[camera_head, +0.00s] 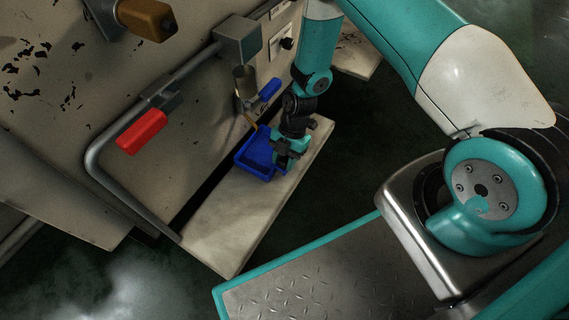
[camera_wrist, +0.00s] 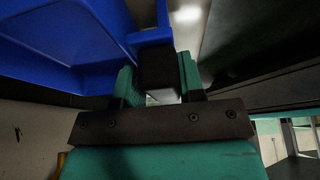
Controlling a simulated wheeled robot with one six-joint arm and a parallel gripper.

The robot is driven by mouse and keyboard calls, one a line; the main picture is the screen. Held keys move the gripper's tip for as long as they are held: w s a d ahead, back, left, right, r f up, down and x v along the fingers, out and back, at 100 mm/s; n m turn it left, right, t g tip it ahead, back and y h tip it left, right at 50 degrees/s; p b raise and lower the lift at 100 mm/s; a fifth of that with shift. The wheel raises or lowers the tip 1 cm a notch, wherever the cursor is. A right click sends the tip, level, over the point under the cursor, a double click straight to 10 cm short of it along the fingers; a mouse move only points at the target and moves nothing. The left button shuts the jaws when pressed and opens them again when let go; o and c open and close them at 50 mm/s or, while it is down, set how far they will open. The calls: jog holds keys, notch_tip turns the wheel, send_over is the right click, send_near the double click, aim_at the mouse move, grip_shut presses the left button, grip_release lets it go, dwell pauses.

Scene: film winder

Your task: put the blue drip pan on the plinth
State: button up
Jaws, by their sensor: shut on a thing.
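The blue drip pan (camera_head: 254,160) is a shallow open tray at the wall side of the pale plinth (camera_head: 215,232), below the spout with the blue lever. In the wrist view the pan (camera_wrist: 65,45) fills the upper left. My gripper's teal fingers (camera_wrist: 157,75) flank a dark block at a blue tab of the pan. The pan looks roughly level and over the plinth. I cannot tell whether its underside touches the plinth top.
A valve with a blue lever (camera_head: 268,90) and a grey cup-like spout (camera_head: 244,80) stick out from the worn machine wall above the pan. A red-handled lever (camera_head: 142,131) and a bent grey pipe (camera_head: 92,160) are at left. The plinth's near end is bare.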

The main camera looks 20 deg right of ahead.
jog(key=shift+w, duration=0.1)
jog(key=shift+f, duration=0.1)
jog(key=o, duration=1)
jog(key=p+v, duration=0.8)
jog(key=v, duration=0.4)
